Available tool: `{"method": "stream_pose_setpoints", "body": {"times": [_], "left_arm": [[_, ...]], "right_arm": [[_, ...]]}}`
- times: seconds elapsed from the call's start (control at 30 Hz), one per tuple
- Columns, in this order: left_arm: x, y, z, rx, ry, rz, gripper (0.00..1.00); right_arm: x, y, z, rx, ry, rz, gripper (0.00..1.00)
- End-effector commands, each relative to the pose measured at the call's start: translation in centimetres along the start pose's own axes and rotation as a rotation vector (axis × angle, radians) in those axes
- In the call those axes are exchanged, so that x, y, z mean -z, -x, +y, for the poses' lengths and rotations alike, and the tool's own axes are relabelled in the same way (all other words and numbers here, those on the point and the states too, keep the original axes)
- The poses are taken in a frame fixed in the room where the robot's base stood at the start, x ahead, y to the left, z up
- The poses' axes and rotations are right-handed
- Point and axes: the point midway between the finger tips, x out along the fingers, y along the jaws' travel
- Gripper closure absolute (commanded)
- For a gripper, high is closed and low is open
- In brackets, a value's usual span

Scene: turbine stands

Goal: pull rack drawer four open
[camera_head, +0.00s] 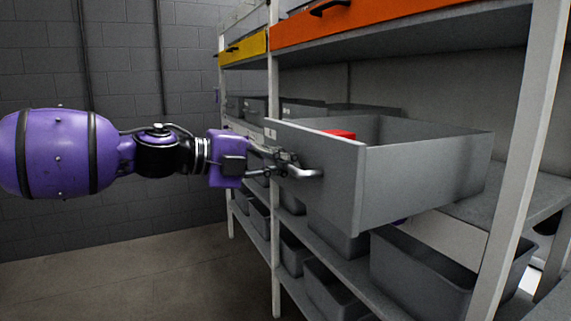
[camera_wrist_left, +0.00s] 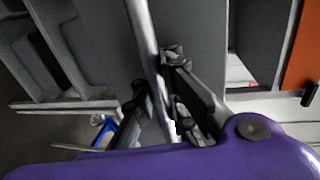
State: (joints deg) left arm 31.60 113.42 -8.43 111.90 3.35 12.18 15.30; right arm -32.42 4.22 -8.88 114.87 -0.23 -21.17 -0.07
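A grey rack drawer (camera_head: 425,180) stands out from the rack, its box open at the top and its front panel (camera_head: 335,165) facing left. A metal bar handle (camera_head: 310,174) is on the front panel. My left gripper (camera_head: 282,164) is at this handle, coming from the left. In the left wrist view the handle bar (camera_wrist_left: 145,40) passes between the fingers of the left gripper (camera_wrist_left: 158,105), which look closed around it. A red item (camera_head: 340,133) shows partly inside the drawer. The drawer number cannot be read. My right gripper is not in view.
The rack has light uprights (camera_head: 520,160). An orange drawer (camera_head: 370,22) and a yellow drawer (camera_head: 245,49) sit above. Several grey bins, one at front right (camera_head: 420,275), stand on lower shelves. The floor (camera_head: 140,270) to the left is clear.

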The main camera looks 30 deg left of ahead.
Motion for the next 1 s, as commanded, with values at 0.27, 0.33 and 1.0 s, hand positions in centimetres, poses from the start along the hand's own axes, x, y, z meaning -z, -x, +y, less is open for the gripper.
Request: {"method": "stream_pose_setpoints", "body": {"times": [0.27, 0.33, 1.0], "left_arm": [[-0.2, 0.1, -0.8, 0.012, -0.004, -0.008, 1.00], [-0.2, 0.1, -0.8, 0.012, -0.005, -0.008, 0.90], [-0.1, 0.5, -2.5, 0.005, -0.007, -0.005, 0.69]], "right_arm": [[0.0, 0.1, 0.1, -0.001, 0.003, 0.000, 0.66], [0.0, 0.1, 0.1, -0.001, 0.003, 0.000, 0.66], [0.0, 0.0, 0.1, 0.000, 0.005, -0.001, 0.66]]}}
